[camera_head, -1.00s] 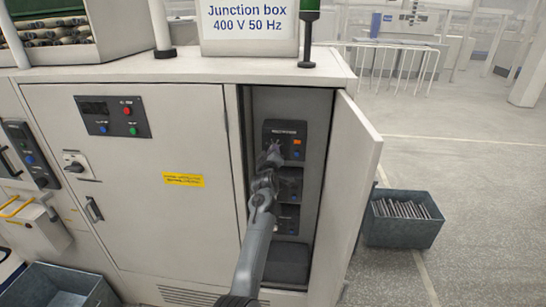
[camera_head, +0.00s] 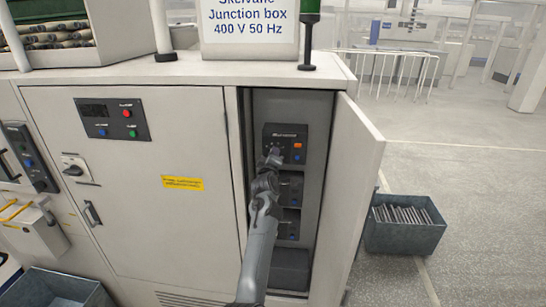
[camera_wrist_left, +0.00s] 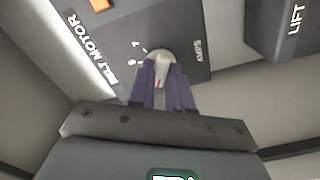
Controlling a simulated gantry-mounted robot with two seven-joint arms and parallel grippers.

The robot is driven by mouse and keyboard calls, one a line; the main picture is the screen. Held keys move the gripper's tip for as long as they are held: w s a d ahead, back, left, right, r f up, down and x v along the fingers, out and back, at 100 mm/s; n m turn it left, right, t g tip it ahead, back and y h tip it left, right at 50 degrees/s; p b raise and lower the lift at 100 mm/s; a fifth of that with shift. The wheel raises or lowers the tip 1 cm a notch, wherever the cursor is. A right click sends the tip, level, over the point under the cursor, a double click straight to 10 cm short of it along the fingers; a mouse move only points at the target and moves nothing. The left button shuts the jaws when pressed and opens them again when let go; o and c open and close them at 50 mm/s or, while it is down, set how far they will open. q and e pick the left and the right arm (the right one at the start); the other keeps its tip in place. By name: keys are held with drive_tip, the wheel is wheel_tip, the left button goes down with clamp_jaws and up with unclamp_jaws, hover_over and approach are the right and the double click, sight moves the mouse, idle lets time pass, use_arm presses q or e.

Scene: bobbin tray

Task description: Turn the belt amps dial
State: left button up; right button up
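The belt motor unit (camera_head: 286,131) is the top dark box inside the open cabinet. In the left wrist view its panel (camera_wrist_left: 120,30) carries the words BELT MOTOR and AMPS. The amps dial (camera_wrist_left: 161,55) is a pale rounded knob with a red mark and printed numbers beside it. My left gripper (camera_wrist_left: 163,78) has its two purple-grey fingers close together, one on each side of the knob, and appears shut on it. In the head view the left gripper (camera_head: 272,154) is at the unit's lower left front and hides the dial. My right gripper is not in view.
The open cabinet door (camera_head: 350,190) stands just right of the arm. More dark units (camera_head: 291,187) sit below the belt motor unit, and a LIFT unit (camera_wrist_left: 293,25) shows in the wrist view. A grey bin (camera_head: 404,236) is on the floor at right.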

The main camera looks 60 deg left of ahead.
use_arm(q)
drive_tip(key=o, duration=0.4)
drive_tip(key=shift+c, duration=0.2)
drive_tip(key=shift+d, duration=0.1)
drive_tip(key=b+v, duration=0.2)
drive_tip(key=v, duration=0.8)
drive_tip(key=shift+s+d, duration=0.2)
drive_tip(key=shift+s, duration=0.05)
drive_tip(key=shift+f, duration=0.1)
